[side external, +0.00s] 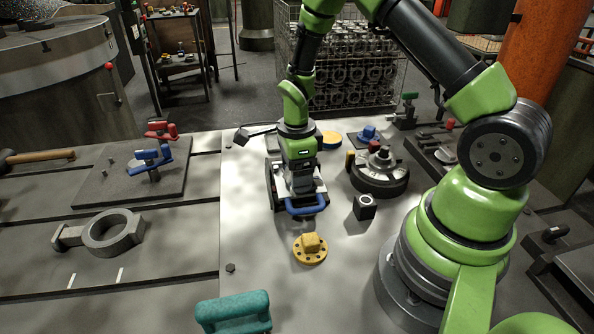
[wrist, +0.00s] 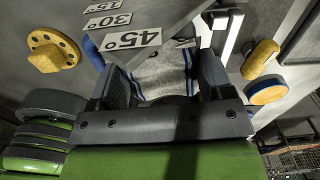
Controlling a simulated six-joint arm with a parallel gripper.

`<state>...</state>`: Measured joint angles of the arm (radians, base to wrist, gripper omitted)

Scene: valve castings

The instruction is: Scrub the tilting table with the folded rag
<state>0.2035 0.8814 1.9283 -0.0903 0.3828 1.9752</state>
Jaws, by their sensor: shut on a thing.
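The tilting table (side external: 272,190) stands on the pale bench below my gripper, mostly hidden by it in the side view. It has a blue handle (side external: 305,207) at its front. In the wrist view its grey plate (wrist: 178,20) carries 15°, 30° and 45° labels. My gripper (wrist: 165,78) points down over the table and is shut on the folded rag (wrist: 160,72), pale with blue stripes. The rag shows between the two fingers; its lower part is hidden. Whether it touches the table I cannot tell.
A yellow flange (side external: 310,248) lies just in front, a small dark block (side external: 364,207) to the right. A green handle (side external: 233,312) is at the front edge.

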